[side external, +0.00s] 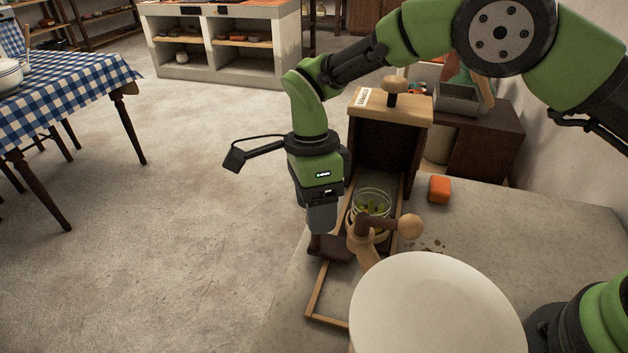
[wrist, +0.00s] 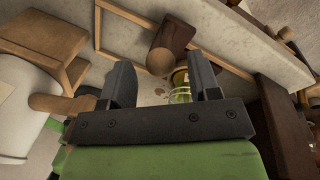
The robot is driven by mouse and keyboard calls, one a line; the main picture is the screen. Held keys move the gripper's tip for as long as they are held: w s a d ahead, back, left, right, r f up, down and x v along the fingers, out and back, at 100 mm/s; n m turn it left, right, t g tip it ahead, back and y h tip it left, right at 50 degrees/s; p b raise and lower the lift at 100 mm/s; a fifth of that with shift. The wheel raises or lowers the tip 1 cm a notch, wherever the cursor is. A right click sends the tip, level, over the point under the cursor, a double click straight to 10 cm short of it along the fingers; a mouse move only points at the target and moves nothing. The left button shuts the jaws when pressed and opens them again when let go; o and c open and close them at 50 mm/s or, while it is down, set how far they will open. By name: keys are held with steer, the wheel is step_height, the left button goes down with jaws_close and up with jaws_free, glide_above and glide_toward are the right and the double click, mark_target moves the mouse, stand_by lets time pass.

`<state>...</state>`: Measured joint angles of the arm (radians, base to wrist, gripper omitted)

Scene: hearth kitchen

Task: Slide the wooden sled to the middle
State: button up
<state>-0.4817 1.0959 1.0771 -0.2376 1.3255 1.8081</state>
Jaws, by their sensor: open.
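The dark wooden sled (side external: 333,249) sits low between the wooden rails (side external: 318,290) in the side external view. In the wrist view its dark block (wrist: 180,36) with a pale round knob (wrist: 160,62) shows just beyond my fingertips. My gripper (side external: 322,228) points down over it, and my fingers hide part of it. In the wrist view my gripper (wrist: 163,75) is open, with the knob appearing between the spread fingers; contact cannot be told. A glass jar (side external: 372,203) with green contents stands behind, toward the box, and is partly hidden by a finger in the wrist view (wrist: 181,92).
A wooden box (side external: 385,107) with a knob on top stands at the far end of the rails. A wooden piece with a ball end (side external: 410,227) lies close right of my gripper. A white round top (side external: 437,310) fills the front. An orange block (side external: 439,189) sits right.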

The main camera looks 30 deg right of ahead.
step_height(320, 180, up, 9)
steer(key=w, duration=0.1)
steer(key=shift+w+d, duration=0.15)
steer(key=shift+w, duration=0.2)
steer(key=shift+f, duration=0.1)
steer(key=s+d+r+n+t+y, duration=0.1)
steer(key=s+d+r+n+t, duration=0.15)
steer(key=d+r+n, duration=0.35)
steer(key=s+d+r+n+t+y, duration=0.15)
steer(key=s+d+r, duration=0.25)
steer(key=r, duration=0.4)
steer(key=s+d+n+t, duration=0.2)
steer(key=s+d+n, duration=0.1)
steer(key=s, duration=0.4)
steer(key=s+d+n+t, duration=0.3)
steer(key=s+d+n, duration=0.1)
steer(key=s, duration=0.4)
steer(key=shift+f+n+h, duration=0.3)
steer(key=shift+n+h, duration=0.15)
steer(key=shift+n, duration=0.4)
